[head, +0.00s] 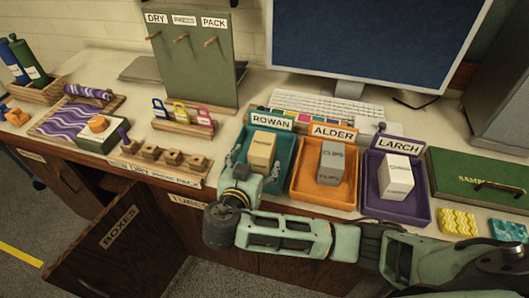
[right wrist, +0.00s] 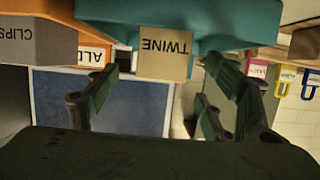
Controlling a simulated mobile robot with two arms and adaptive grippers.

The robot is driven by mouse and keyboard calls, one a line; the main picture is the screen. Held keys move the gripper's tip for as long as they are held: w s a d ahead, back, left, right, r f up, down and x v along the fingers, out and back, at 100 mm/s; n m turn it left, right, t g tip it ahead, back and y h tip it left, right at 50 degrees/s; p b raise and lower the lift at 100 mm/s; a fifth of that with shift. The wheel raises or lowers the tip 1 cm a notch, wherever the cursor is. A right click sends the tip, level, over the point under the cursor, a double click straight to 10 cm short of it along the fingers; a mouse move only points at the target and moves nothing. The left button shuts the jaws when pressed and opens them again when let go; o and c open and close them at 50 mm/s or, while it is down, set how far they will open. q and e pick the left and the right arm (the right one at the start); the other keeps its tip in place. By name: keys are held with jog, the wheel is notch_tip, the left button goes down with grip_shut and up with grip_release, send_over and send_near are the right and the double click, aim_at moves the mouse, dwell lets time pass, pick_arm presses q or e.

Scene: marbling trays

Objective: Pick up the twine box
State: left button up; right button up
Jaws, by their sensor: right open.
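The twine box (head: 262,151) is a tan block standing in the teal tray (head: 285,176) marked ROWAN. In the right wrist view the box (right wrist: 165,55) shows its TWINE label upside down, beyond and between my fingertips. My right gripper (head: 246,177) is at the front of the teal tray, close to the box. In the right wrist view the right gripper (right wrist: 163,88) has its two green fingers spread wide, with nothing between them. Its wrist hides the tray's front left part in the head view. My left gripper is not in view.
An orange tray (head: 321,196) marked ALDER holds a grey clips box (head: 332,162). A purple tray (head: 398,209) marked LARCH holds a white box (head: 396,177). Wooden stamps (head: 171,157) stand left of the gripper. A cabinet door (head: 110,240) marked BOXES hangs open below.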

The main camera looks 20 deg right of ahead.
aim_at(259, 159)
jog(key=shift+w+d+f, duration=0.2)
jog(key=shift+w+f, duration=0.1)
jog(key=shift+p+x, duration=0.3)
jog(key=shift+x, duration=0.65)
jog(key=shift+w+d+p, duration=0.35)
jog(key=shift+w, duration=0.2)
jog(key=p+x, duration=0.1)
jog(key=x, duration=0.2)
jog(key=shift+w+f, duration=0.3)
jog(key=shift+w+d+f, duration=0.15)
jog(key=shift+w+f, duration=0.15)
jog(key=c, duration=1.5)
jog(key=shift+o, duration=0.2)
jog(key=shift+r, duration=0.1)
